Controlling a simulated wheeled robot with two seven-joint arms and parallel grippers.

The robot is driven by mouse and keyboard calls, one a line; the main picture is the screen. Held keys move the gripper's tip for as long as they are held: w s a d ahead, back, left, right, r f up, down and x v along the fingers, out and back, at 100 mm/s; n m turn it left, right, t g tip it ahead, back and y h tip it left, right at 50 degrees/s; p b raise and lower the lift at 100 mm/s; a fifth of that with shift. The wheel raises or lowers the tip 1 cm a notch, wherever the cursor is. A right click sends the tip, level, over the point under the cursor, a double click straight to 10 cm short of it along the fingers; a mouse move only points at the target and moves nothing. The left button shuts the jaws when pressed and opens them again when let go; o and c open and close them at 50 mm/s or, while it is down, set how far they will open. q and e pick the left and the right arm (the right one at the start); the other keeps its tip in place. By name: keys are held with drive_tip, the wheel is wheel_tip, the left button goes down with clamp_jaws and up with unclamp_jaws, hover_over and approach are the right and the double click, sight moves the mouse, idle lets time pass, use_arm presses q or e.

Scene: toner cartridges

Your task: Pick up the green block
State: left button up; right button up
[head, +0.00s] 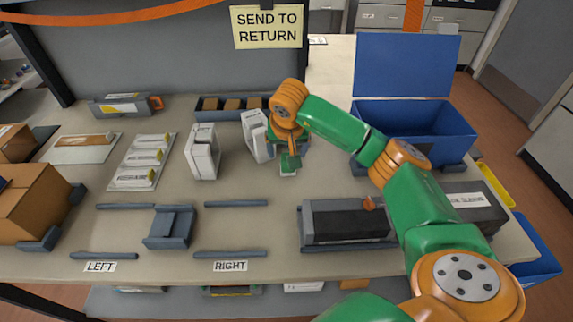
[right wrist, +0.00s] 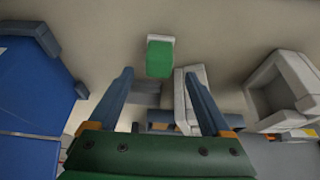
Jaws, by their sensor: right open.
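The green block (right wrist: 159,59) stands on the table with a white part at its far end in the right wrist view. In the head view the green block (head: 289,162) shows just below my right gripper (head: 291,148), partly hidden by it. My right gripper (right wrist: 158,74) is open and empty. Its two fingers are spread to either side, and the block lies ahead of the tips, roughly centred between them. I cannot see contact between finger and block. My left gripper is not in view.
White cartons (head: 202,155) stand left of the gripper. A dark tray with a black cartridge (head: 345,222) lies in front. A blue open bin (head: 415,115) stands at the right. A shallow bin (head: 207,113) is behind. Bare table (head: 268,240) shows at front.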

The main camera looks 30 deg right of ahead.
drive_tip(key=x, duration=0.4)
drive_tip(key=shift+d+f, duration=0.15)
drive_tip(key=shift+f, duration=0.05)
drive_tip(key=shift+s+r, duration=0.1)
clamp_jaws()
wheel_tip(320, 180, up, 3)
drive_tip(key=shift+r, duration=0.1)
drive_tip(key=s+a+r, duration=0.3)
drive_tip(key=a+r, duration=0.2)
drive_tip(key=a, duration=0.1)
drive_tip(key=s+a+r, duration=0.3)
drive_tip(key=a+r, duration=0.1)
drive_tip(key=a, duration=0.3)
drive_tip(key=shift+r+b, duration=0.3)
drive_tip(key=shift+r, duration=0.1)
